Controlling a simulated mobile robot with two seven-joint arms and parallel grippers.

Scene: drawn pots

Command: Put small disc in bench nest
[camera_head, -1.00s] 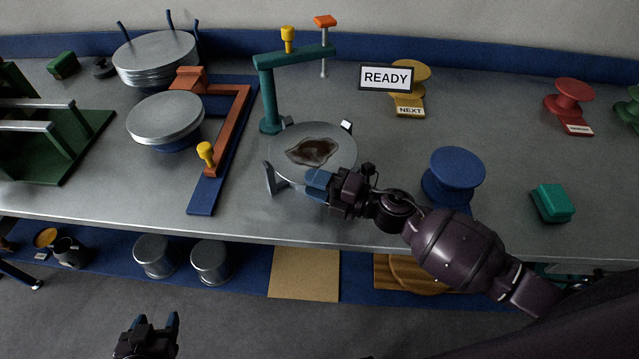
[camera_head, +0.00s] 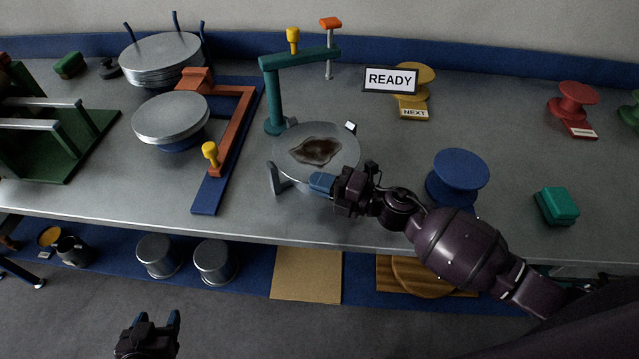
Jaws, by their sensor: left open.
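A round grey disc (camera_head: 345,150) with a dark brown patch on top lies on a low grey support with upright lugs, on the bench under a green arm. My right gripper (camera_head: 322,183) is at this disc's front edge, its blue fingertips by the rim; whether they grip it is unclear. Another grey disc (camera_head: 170,116) sits on a blue base left of it, and a stack of larger grey discs (camera_head: 160,52) stands between blue posts behind. I cannot tell which is the small disc or the bench nest. My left gripper (camera_head: 158,320) is open and empty, low in front of the bench.
A green overhanging arm (camera_head: 275,100) and an orange bracket (camera_head: 236,125) on a blue plate stand close by. A READY sign (camera_head: 390,80), blue spool (camera_head: 457,178) and teal block (camera_head: 556,206) are to the right. Grey pots (camera_head: 215,260) stand below the bench.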

